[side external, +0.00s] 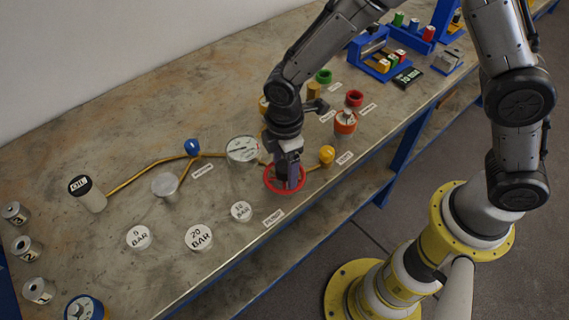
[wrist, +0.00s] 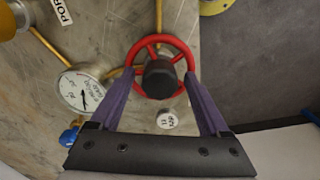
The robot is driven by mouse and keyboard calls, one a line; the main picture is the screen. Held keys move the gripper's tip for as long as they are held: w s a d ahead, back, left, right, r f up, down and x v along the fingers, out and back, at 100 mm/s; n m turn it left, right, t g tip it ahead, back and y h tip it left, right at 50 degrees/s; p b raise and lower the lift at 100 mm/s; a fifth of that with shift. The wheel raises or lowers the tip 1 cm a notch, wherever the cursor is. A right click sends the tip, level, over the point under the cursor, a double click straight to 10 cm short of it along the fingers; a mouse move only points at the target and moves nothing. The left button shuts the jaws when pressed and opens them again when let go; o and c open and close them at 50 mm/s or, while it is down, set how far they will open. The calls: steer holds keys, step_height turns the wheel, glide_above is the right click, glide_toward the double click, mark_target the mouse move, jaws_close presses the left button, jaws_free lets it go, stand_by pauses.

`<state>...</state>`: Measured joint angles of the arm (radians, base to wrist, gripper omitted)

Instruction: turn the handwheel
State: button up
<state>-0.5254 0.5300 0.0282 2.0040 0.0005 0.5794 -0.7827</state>
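The red handwheel (side external: 268,183) sits near the front edge of the bench in the side external view. In the wrist view the handwheel (wrist: 184,49) has a red rim, spokes and a dark round hub (wrist: 159,79). My gripper (side external: 290,180) is right over the wheel, pointing down. In the wrist view the purple fingers of my gripper (wrist: 160,75) are apart, one on each side of the hub, with their tips over the wheel's rim area. A gap shows between each finger and the hub. I cannot tell whether the tips touch the rim or spokes.
A yellow knob (side external: 327,154) stands just right of the wheel, and a round gauge (side external: 242,149) to its left. A blue valve knob (side external: 192,147) is farther left. White discs marked 20 BAR (side external: 199,237) and 5 BAR (side external: 138,237) lie front left.

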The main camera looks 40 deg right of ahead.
jaws_close()
steer(key=shift+m, duration=0.3)
steer(key=m, duration=1.1)
steer(key=shift+r, duration=0.1)
stand_by(0.5)
steer(key=shift+o, duration=0.7)
jaws_free()
